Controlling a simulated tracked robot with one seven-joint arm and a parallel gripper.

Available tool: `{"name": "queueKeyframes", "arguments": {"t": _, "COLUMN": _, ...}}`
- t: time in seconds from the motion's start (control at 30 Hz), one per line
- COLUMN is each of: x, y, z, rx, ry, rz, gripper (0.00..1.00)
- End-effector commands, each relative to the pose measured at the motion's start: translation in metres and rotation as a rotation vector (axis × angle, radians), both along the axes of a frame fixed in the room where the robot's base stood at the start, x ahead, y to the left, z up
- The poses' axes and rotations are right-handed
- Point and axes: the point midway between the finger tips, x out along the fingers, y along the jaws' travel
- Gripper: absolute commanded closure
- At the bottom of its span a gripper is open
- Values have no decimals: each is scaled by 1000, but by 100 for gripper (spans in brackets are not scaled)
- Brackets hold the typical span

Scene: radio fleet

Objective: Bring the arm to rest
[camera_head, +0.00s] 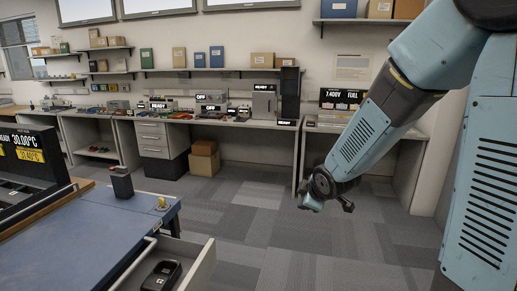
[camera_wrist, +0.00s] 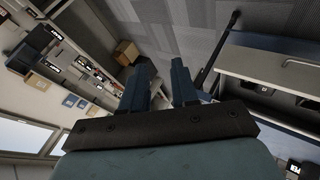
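My arm (camera_head: 362,135) reaches down from the upper right in the head view, bent at the elbow. My gripper (camera_head: 328,203) hangs over the open carpet floor, apart from the furniture. In the wrist view my gripper (camera_wrist: 160,68) shows two dark blue fingers with a clear gap between them and nothing held. The wrist view is tilted, with floor beyond the fingertips.
A blue-topped bench (camera_head: 75,225) stands at left, with an open drawer (camera_head: 198,268) holding a black device (camera_head: 162,275). A long white counter (camera_head: 225,122) with devices runs along the back wall. Cardboard boxes (camera_head: 204,162) stand beneath it. Carpet (camera_head: 255,215) between is clear.

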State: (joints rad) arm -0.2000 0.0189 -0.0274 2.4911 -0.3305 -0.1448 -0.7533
Motion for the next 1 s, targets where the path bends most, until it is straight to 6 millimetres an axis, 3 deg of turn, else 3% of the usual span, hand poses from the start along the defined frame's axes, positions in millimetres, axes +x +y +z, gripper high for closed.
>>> {"name": "queueKeyframes", "arguments": {"t": 0.1, "x": -16, "y": -21, "z": 29, "rx": 50, "ry": 28, "rz": -131, "gripper": 71}}
{"name": "queueKeyframes", "arguments": {"t": 0.5, "x": -98, "y": -73, "z": 101, "rx": 259, "ry": 149, "rz": -558, "gripper": 71}}
{"name": "queueKeyframes", "arguments": {"t": 0.8, "x": -178, "y": -92, "z": 139, "rx": 440, "ry": 240, "rz": -850, "gripper": 71}}
{"name": "queueKeyframes", "arguments": {"t": 1.0, "x": -226, "y": -94, "z": 153, "rx": 540, "ry": 297, "rz": -997, "gripper": 71}}
